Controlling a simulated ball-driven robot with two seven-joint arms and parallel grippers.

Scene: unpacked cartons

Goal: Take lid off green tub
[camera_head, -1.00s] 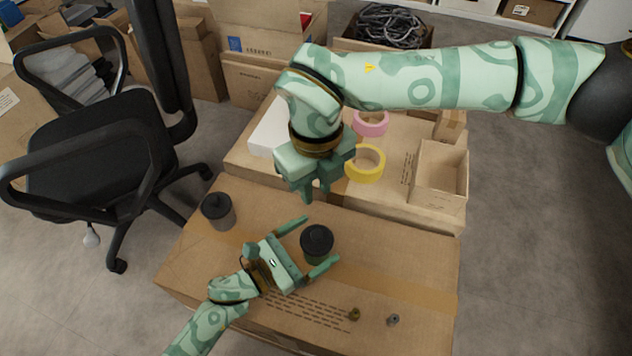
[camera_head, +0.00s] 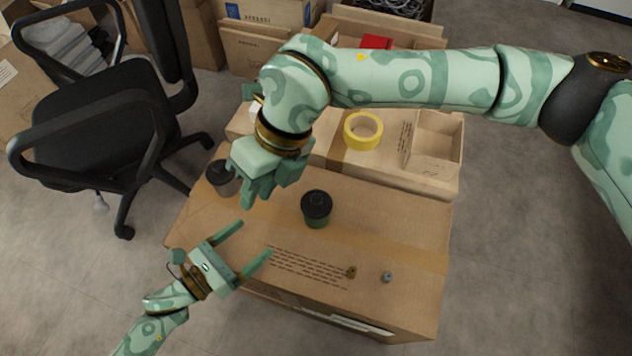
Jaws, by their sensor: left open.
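The green tub (camera_head: 317,222) stands upright on the cardboard carton top with its black lid (camera_head: 317,200) on. My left gripper (camera_head: 255,239) is open and empty, to the lower left of the green tub and apart from it. My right gripper (camera_head: 256,196) hangs fingers down above the carton, left of the green tub and clear of it. Its fingers look close together, but their gap is hard to see. Nothing shows between them.
A grey tub with a dark lid (camera_head: 220,173) stands behind my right gripper. Two small objects, brownish (camera_head: 351,272) and grey (camera_head: 387,277), lie at the carton's front right. Behind are a yellow tape roll (camera_head: 363,130) and an open box (camera_head: 434,143). A black chair (camera_head: 100,125) stands left.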

